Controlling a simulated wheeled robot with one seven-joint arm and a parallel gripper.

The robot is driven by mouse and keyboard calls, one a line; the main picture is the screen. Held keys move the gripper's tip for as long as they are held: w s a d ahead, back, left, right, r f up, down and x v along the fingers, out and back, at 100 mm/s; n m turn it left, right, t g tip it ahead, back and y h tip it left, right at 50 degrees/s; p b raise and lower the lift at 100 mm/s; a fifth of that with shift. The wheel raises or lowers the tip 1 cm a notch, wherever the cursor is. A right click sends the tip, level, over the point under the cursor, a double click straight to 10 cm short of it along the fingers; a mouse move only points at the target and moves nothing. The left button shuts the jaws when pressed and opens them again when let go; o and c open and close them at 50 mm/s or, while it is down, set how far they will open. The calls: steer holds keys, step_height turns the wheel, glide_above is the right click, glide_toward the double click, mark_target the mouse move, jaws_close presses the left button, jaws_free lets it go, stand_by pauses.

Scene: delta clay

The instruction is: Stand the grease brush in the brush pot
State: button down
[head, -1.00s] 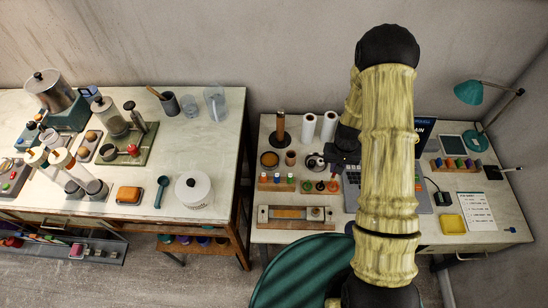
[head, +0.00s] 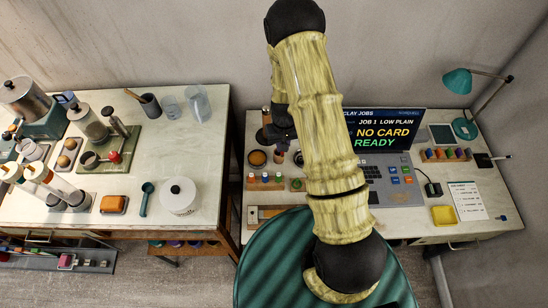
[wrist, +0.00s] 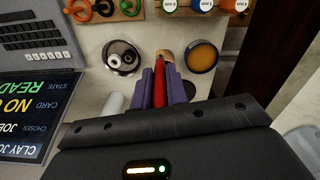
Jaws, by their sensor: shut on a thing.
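My gripper (wrist: 161,90) is shut on the red handle of the grease brush (wrist: 160,88), between its two purple fingers in the wrist view. In the head view my gripper (head: 284,142) is over the right bench, just above the brown pot (head: 279,157), and the brush is not clear there.
An amber grease dish (wrist: 201,57) and a dark dish with rings (wrist: 122,57) flank the pot closely. The left bench holds a grey cup (head: 150,105).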

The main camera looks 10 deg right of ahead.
steer(key=shift+w+f+b, duration=0.1)
steer(key=shift+w+b, duration=0.2)
steer(key=shift+b, duration=0.1)
steer(key=w+r+n+b, duration=0.1)
steer(key=w+n+b, duration=0.1)
steer(key=b, duration=0.1)
steer(key=w+r+n+b, duration=0.1)
steer(key=w+b, duration=0.1)
steer(key=shift+r, duration=0.3)
steer(key=shift+s, duration=0.1)
steer(key=shift+f+p, duration=0.75)
steer(key=shift+f, duration=2.2)
steer(key=shift+f, duration=0.1)
